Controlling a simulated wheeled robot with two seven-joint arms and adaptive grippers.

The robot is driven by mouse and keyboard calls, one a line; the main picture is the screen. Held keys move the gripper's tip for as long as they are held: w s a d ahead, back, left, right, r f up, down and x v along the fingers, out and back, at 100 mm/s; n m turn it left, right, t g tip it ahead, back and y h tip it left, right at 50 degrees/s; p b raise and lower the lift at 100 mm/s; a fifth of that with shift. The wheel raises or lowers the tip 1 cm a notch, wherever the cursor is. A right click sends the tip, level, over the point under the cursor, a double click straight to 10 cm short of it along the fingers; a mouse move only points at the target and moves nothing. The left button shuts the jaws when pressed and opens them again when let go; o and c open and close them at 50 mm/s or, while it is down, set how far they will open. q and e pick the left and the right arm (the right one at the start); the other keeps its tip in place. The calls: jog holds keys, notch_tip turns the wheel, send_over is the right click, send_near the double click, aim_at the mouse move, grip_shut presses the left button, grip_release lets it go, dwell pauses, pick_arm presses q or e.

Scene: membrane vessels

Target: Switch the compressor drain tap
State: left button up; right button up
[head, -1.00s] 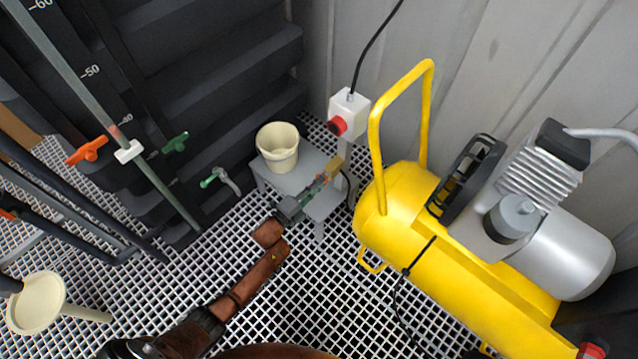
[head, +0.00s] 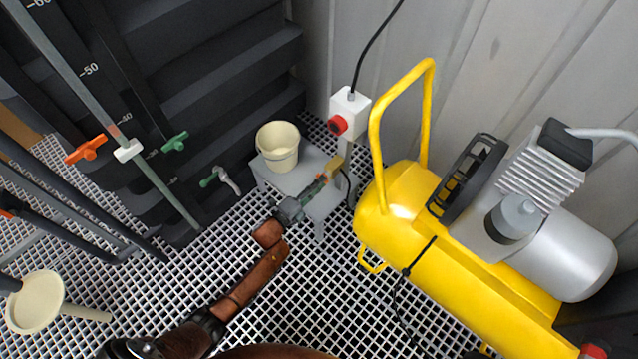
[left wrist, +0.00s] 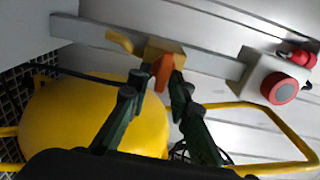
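The drain tap is a small brass block (left wrist: 165,50) with an orange lever (left wrist: 162,73), on a grey bar in the left wrist view. In the head view its brass body (head: 334,165) shows small beside the yellow compressor (head: 400,205). My left gripper (head: 323,178) reaches to it over the grey stool. In the left wrist view the dark green fingers (left wrist: 158,84) stand on both sides of the orange lever, with a gap still showing between the tips. Contact with the lever cannot be made out.
A cream bucket (head: 278,146) stands on the grey stool (head: 312,160) close to my left gripper. A white switch box (head: 348,110) with a red button stands behind. A green-handled tap (head: 220,179) and dark tank wall are to the left. The grating floor (head: 330,300) is open in front.

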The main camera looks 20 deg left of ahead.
pick_arm(q)
jog(key=shift+o, duration=0.7)
jog(key=shift+r, duration=0.1)
jog(key=v, duration=1.2)
